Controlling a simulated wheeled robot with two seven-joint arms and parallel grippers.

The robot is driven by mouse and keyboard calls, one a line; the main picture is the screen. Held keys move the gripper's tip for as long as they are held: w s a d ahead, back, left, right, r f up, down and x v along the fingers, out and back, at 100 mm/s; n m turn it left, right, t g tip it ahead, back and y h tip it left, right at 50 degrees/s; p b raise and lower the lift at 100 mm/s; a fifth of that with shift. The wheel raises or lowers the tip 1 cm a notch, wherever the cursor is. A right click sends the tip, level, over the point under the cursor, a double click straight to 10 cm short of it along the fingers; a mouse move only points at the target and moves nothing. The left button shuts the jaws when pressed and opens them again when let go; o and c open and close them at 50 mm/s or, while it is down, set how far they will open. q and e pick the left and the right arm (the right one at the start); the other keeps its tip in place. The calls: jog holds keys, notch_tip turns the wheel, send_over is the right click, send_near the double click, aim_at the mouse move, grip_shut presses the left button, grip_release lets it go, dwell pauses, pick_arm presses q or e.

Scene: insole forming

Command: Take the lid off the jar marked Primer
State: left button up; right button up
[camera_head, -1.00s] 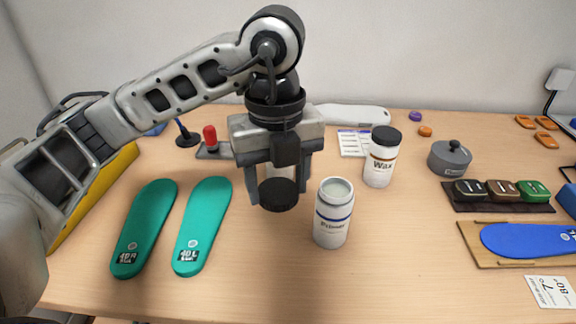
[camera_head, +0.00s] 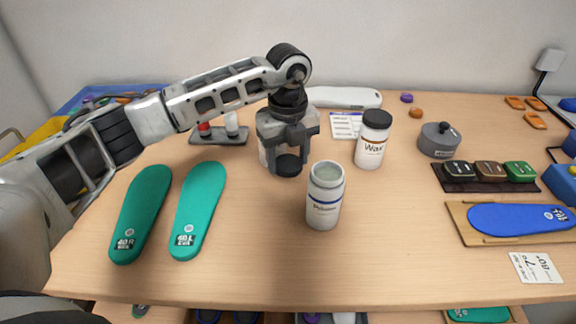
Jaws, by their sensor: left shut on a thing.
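The white Primer jar (camera_head: 324,200) stands upright on the table with its mouth open and a pale inside showing. My left gripper (camera_head: 288,165) is shut on a black round lid (camera_head: 288,166), behind and to the left of the jar and apart from it. Whether the lid touches the table, I cannot tell. The white Wax jar (camera_head: 370,146) stands further back to the right with its black lid on. My right gripper is not in view.
Two green insoles (camera_head: 199,212) lie to the left. A grey lidded pot (camera_head: 439,140), a tray of small colored pads (camera_head: 488,176) and a blue insole on a board (camera_head: 463,225) are at right. The table's front middle is clear.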

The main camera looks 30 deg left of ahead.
aim_at(288, 163)
pick_arm(q)
jog(key=shift+f+p, duration=0.35)
jog(key=shift+f, duration=1.2)
jog(key=shift+f, duration=0.1)
jog(key=shift+f, duration=0.1)
jog(key=o, duration=1.1)
notch_tip(288, 163, up, 12)
jog(key=shift+r+b, duration=0.2)
jog(key=shift+b, duration=0.4)
